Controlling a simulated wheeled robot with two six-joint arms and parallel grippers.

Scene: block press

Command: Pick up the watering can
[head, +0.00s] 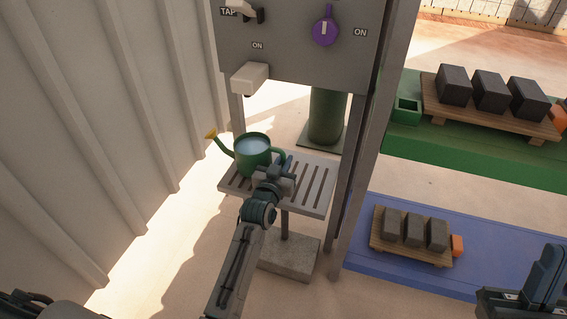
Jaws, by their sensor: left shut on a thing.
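The green watering can (250,160) has a yellow-tipped spout (211,135) pointing left and pale bluish water showing inside. It is upright over the slatted grey stand (318,192) and appears to rest on it, though its base is partly hidden. My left gripper (284,170) is shut on the watering can at its right side, where the handle is; the wrist hides part of the grip. My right gripper (541,283) shows partly at the lower right corner, away from the can; its jaw gap is unclear.
A tap panel (290,40) with a purple knob (325,30) and a pale spout box (250,77) hangs above the can. A grey post (357,180) stands to the right. Dark blocks lie on pallets on green (400,140) and blue (362,262) platforms. A corrugated wall (90,130) is left.

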